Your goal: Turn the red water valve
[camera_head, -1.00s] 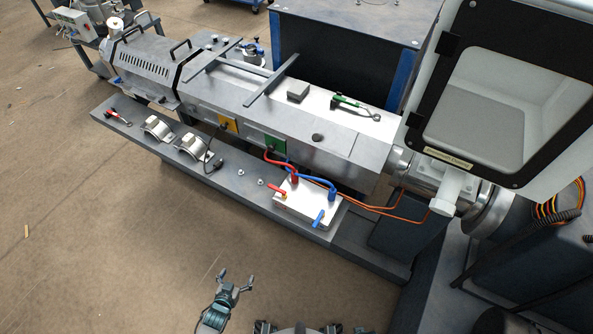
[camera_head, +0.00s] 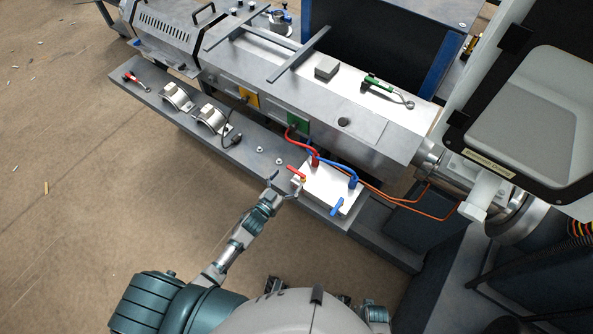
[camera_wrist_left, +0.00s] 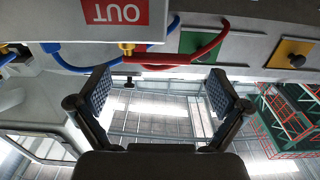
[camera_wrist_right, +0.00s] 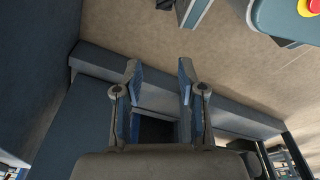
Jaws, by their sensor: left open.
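The red water valve has a short red lever (camera_head: 297,173) at the left end of a white box (camera_head: 325,185) on the machine's ledge. My left gripper (camera_head: 286,182) is open at the box's left end, its fingers close around the lever area; I cannot tell whether they touch it. In the left wrist view, the open fingers (camera_wrist_left: 160,92) face a brass fitting (camera_wrist_left: 127,48) beside a red "OUT" label (camera_wrist_left: 115,12). Red lever and red hose overlap there. My right gripper (camera_wrist_right: 158,70) is open and empty in the right wrist view, away from the valve.
A blue valve lever (camera_head: 337,207) sits on the box's front. Metal clamps (camera_head: 212,118) and a red-handled tool (camera_head: 131,77) lie along the ledge (camera_head: 150,90).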

